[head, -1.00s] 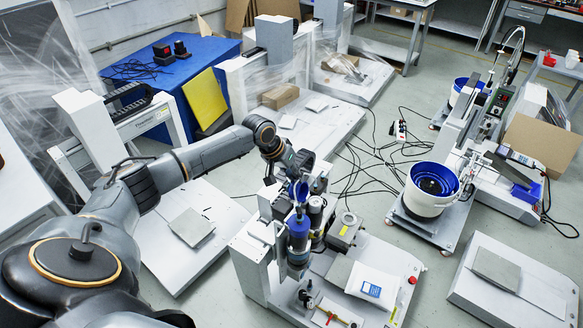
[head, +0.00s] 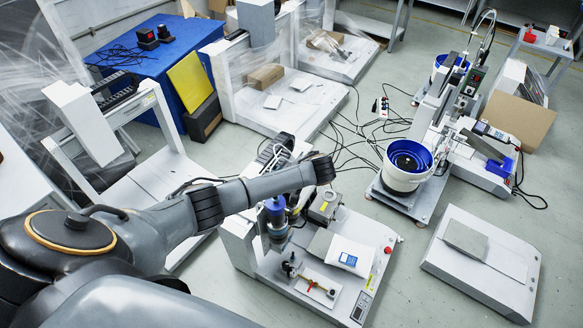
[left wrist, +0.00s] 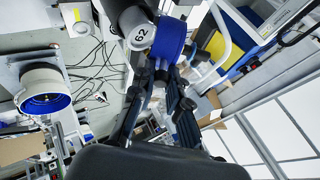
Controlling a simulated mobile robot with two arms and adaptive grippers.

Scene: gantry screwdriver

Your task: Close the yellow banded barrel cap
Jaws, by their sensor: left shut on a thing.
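A barrel-like cylinder with a dark blue upper part (head: 275,209) stands upright on the near machine in the head view. I cannot make out a yellow band on it. In the left wrist view, a grey cylinder marked with a label (left wrist: 135,30) has a wide blue end (left wrist: 170,38) just beyond my fingertips. My left gripper (left wrist: 162,73) has its dark fingers drawn together on a small blue piece below that wide end, apparently part of the cap. In the head view my arm covers the left gripper and the contact. My right gripper is not in view.
The machine's white base (head: 275,268) carries a white-and-blue packet (head: 350,256) and a small red-and-yellow fixture (head: 318,287). A white bowl feeder with a blue inside (head: 406,164) stands to the right. Cables lie on the floor behind.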

